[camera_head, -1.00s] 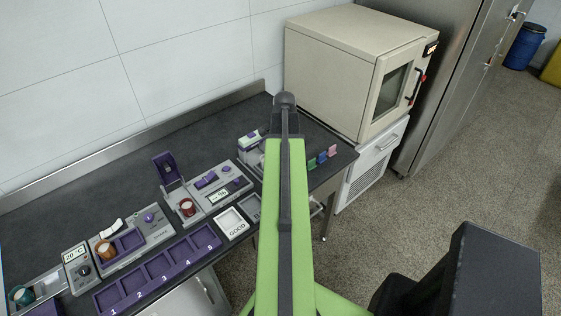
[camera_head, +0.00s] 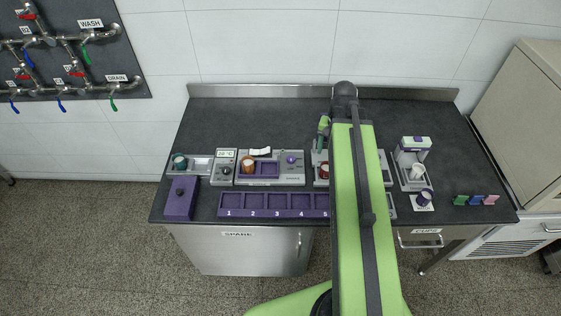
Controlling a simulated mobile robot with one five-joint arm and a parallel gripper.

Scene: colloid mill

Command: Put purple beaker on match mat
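A small purple beaker (camera_head: 425,197) stands on or at a small white square mat (camera_head: 421,208) at the right of the bench, in front of a grey and white machine (camera_head: 414,160). It looks slightly tilted. Any writing on this mat is too small to read, so I cannot tell which mat is the match mat. My green arm (camera_head: 362,220) rises through the middle right of the view.
A purple tray (camera_head: 272,193) with numbered compartments lies along the bench front. A purple box (camera_head: 181,198), a teal beaker (camera_head: 179,161), an orange beaker (camera_head: 248,165) and a brown beaker (camera_head: 324,171) stand left of my arm. Coloured tags (camera_head: 475,200) stand at the right. The bench back is clear.

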